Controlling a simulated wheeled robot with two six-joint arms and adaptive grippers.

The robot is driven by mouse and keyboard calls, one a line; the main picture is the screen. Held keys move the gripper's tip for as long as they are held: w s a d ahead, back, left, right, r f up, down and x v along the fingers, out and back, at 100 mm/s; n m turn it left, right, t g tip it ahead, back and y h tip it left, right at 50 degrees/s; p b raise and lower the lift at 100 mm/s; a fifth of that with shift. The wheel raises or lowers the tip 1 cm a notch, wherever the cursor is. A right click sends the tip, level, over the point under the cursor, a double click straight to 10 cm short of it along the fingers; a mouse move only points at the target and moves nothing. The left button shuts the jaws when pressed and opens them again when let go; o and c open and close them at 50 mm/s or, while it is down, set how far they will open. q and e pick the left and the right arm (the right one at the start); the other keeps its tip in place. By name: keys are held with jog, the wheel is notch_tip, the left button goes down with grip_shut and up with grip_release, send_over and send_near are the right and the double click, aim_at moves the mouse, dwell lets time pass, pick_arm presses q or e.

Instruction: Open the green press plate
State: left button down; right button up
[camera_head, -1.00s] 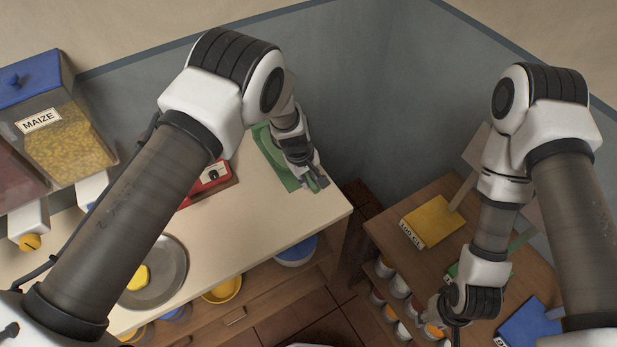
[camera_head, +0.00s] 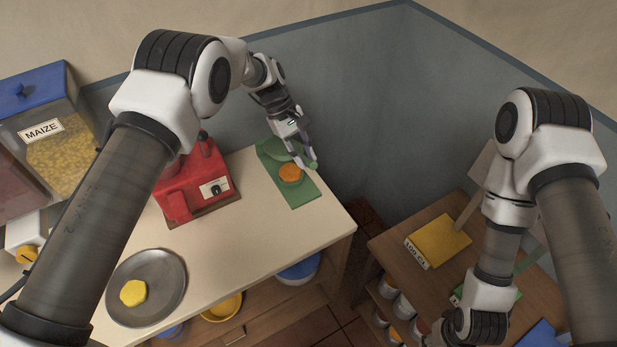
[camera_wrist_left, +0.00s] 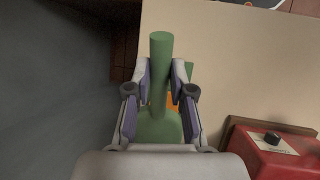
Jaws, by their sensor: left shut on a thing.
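The green press has a flat green base (camera_head: 301,196) at the back right of the counter, with an orange round piece (camera_head: 290,173) lying on it. Its green upper plate (camera_head: 274,150) is raised off the base, partly behind my gripper. My left gripper (camera_head: 312,165) is shut on the plate's green handle. In the left wrist view the green handle (camera_wrist_left: 161,50) runs between the fingers, with a bit of the orange piece (camera_wrist_left: 172,103) beside it. My right gripper (camera_head: 445,335) is low at the right; its fingers are not clear.
A red machine (camera_head: 200,180) stands left of the press. A grey plate (camera_head: 165,308) with a yellow piece (camera_head: 133,293) is at the front left. A maize dispenser (camera_head: 60,150) stands at far left.

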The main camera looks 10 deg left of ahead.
pick_arm(q)
jog(key=shift+g+h, duration=0.6)
jog(key=shift+g, duration=0.1)
jog(key=shift+w+d+b+v, duration=0.2)
jog(key=shift+b+v, duration=0.25)
jog(key=shift+v, duration=0.65)
jog(key=shift+w+d+b+v, duration=0.15)
jog(key=shift+b+v, duration=0.3)
jog(key=shift+v, duration=0.6)
jog(key=shift+a, duration=0.1)
jog(key=c, duration=1)
grip_release()
jog(key=shift+v, duration=3.7)
